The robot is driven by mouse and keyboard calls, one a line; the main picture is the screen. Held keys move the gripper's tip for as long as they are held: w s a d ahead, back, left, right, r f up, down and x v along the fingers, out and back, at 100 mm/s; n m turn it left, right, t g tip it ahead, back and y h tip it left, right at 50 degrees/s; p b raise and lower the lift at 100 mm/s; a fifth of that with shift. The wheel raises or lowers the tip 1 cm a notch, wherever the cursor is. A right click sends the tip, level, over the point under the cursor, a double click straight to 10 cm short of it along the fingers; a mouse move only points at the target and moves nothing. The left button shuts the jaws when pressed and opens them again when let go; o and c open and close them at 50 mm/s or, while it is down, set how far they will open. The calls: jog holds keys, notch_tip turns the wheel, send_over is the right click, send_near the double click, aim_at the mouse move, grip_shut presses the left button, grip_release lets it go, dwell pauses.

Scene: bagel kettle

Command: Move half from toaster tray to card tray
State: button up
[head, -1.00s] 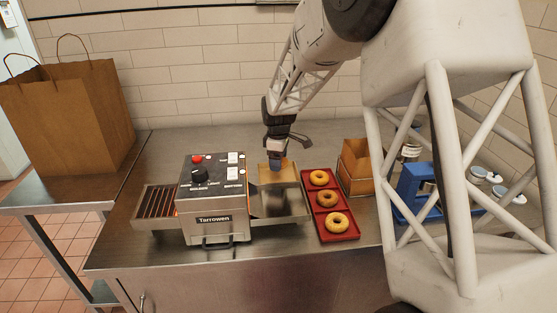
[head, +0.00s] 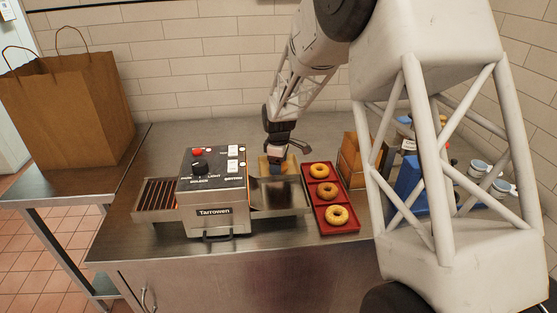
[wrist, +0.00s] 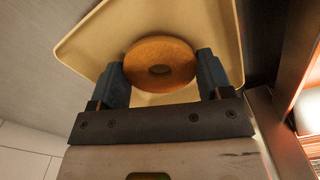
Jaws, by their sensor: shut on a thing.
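My gripper (head: 276,166) is at the tan card tray (head: 291,166) behind the toaster's outlet. In the wrist view my gripper (wrist: 162,80) has its two blue fingers closed on the opposite edges of a toasted bagel half (wrist: 160,52), which lies over the cream card tray (wrist: 100,62). I cannot tell whether the half touches the tray floor. In the head view my gripper hides the half. The steel toaster tray (head: 278,194) sticks out from the right of the toaster (head: 213,190), and no half shows on it.
A red tray (head: 348,229) with three bagels (head: 323,190) stands right of the toaster tray. A brown open box (head: 352,165) and a blue item (head: 408,185) are farther right, partly behind my arm. A paper bag (head: 70,110) stands at the left. The counter behind the toaster is clear.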

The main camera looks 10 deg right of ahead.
jog(key=shift+f, duration=0.25)
jog(key=o, duration=0.9)
jog(key=shift+o, duration=0.2)
notch_tip(320, 180, up, 7)
dwell(0.5)
